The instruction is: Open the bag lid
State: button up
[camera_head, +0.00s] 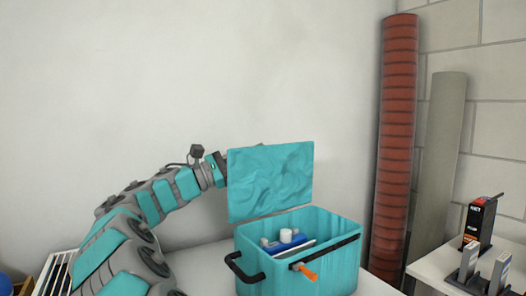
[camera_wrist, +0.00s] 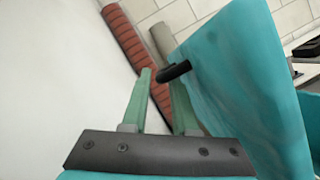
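The teal bag (camera_head: 295,270) stands on a white table with its lid (camera_head: 270,180) raised, standing nearly upright above the back edge.
A tall red tube (camera_head: 394,140) and a grey tube (camera_head: 437,165) lean at the wall right of the bag. A white table (camera_head: 430,268) at the right holds black and grey devices (camera_head: 480,225). The wall behind is bare.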

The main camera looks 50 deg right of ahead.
jog(key=shift+x, duration=0.95)
grip_shut()
jog(key=shift+w, duration=0.1)
dwell(0.6)
